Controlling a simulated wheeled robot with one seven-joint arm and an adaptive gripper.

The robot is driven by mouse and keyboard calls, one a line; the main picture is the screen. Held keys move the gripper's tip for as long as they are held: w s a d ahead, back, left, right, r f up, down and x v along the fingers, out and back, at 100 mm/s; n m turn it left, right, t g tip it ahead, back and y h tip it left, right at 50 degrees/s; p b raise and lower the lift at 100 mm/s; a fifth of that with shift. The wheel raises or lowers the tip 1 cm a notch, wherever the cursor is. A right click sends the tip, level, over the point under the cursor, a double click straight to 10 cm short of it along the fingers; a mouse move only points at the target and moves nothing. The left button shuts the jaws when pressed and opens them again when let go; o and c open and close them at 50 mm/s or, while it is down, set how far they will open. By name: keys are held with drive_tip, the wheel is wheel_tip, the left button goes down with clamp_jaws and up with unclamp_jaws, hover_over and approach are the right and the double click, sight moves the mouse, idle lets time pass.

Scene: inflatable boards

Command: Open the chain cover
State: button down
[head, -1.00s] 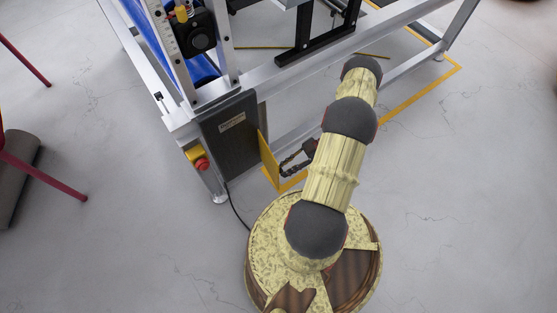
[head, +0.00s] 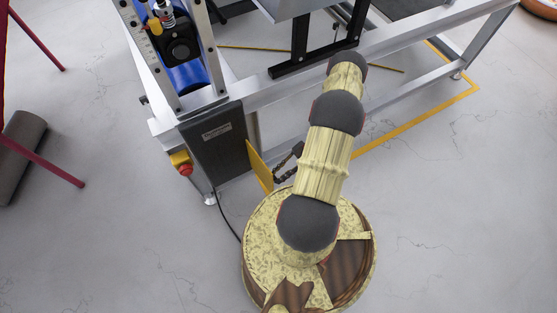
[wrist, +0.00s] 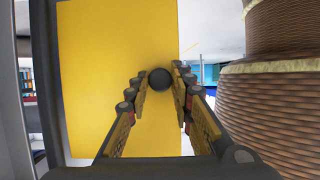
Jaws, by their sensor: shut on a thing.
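The chain cover is a flat yellow panel (head: 258,167) on the right side of a dark grey box at the machine's near corner. It stands out from the box at an angle, partly open. In the wrist view the yellow panel (wrist: 115,85) fills the left and middle, with a dark round knob (wrist: 159,80) on it. My gripper (head: 279,177) is at the panel's right face; in the wrist view its fingers (wrist: 160,88) are closed around the knob, one on each side. The box's interior is hidden.
The dark grey box (head: 216,140) carries a label. A red emergency button on a yellow housing (head: 183,166) sits at its left. A black cable (head: 228,214) runs down to the floor. The metal frame (head: 400,95) extends right. Open floor lies right (head: 450,210).

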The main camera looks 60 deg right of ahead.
drive_tip(key=c, duration=1.6)
unclamp_jaws()
drive_tip(key=shift+o, duration=0.2)
drive_tip(key=v, duration=1.2)
